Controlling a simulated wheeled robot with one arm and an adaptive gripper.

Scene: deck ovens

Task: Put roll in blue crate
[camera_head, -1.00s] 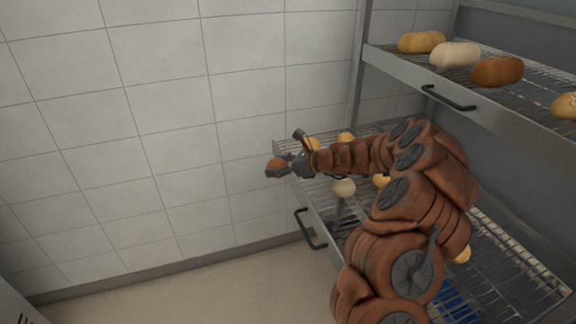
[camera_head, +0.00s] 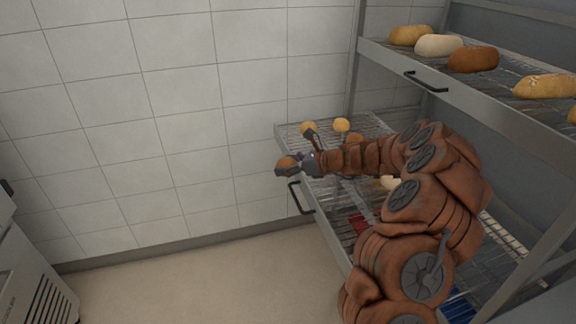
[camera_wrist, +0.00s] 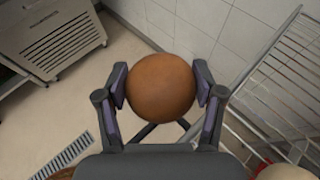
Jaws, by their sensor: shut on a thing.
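In the wrist view, the roll (camera_wrist: 160,88) sits between the two dark fingers of the gripper (camera_wrist: 160,84), one on each side. A blue thing (camera_head: 463,309), possibly the blue crate, shows only in part at the lower right, below the wire shelf and partly behind my arm. Its rim and inside cannot be made out.
The lower wire shelf (camera_head: 293,131) carries several rolls, partly hidden by my arm. The upper shelf (camera_head: 440,83) holds loaves. A red thing (camera_head: 358,222) shows below the lower shelf. A grey cabinet (camera_head: 30,275) stands at left. Open floor (camera_head: 200,285) lies between it and the rack.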

